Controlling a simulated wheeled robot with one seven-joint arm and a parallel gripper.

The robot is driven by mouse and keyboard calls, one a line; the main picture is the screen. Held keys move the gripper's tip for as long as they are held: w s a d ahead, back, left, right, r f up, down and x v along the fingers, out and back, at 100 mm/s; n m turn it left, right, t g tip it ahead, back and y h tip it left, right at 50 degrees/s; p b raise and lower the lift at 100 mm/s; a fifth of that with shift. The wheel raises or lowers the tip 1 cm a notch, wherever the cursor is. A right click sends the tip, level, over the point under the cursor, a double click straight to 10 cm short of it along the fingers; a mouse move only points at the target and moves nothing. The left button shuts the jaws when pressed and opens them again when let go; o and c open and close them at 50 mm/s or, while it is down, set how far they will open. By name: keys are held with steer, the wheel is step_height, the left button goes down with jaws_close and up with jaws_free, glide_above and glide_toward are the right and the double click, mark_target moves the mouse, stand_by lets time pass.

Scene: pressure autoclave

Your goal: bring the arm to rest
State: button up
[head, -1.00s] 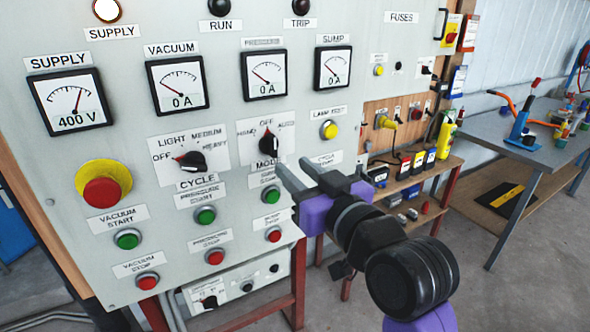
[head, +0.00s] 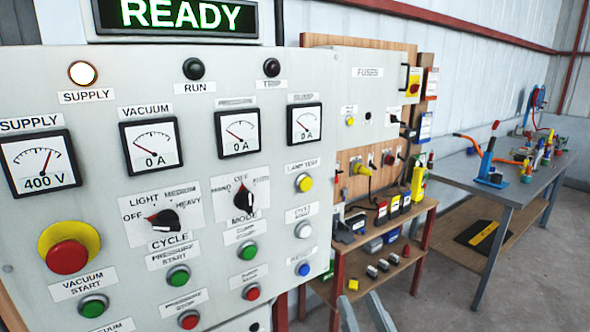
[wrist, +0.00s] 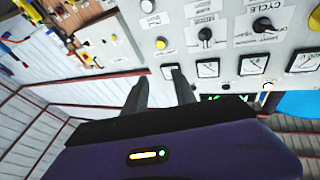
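My gripper (head: 359,298) shows only as two grey fingertips at the bottom edge of the head view, right of the control panel's lower right edge. The fingers are apart with nothing between them. The rest of my arm is out of that view. In the wrist view my gripper (wrist: 158,78) shows its two dark fingers spread, with the purple body below. The panel looks upside down there, beyond the fingers. I see no contact with the panel, but the exact distance cannot be told.
The grey control panel (head: 105,200) fills the left, with dials, knobs, buttons and a lit READY display (head: 180,14). A wooden shelf (head: 400,222) with boxes stands right of it. A grey workbench (head: 520,180) with tools is farther right. Floor at lower right is clear.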

steer(key=s+d+f+g+h, duration=0.1)
steer(key=s+f, duration=0.4)
steer(key=s, duration=0.6)
steer(key=s+d+f+g+h, duration=0.2)
steer(key=s+d+f, duration=0.3)
steer(key=s, duration=0.6)
steer(key=s+d+f+m+g+h, duration=0.1)
steer(key=s+d+f+g, duration=0.2)
steer(key=s+f, duration=0.4)
steer(key=s+d, duration=0.1)
steer(key=s, duration=0.3)
steer(key=shift+s+f+h, duration=0.15)
steer(key=shift+h, duration=0.25)
steer(key=shift+o, duration=0.2)
steer(key=shift+d, duration=0.1)
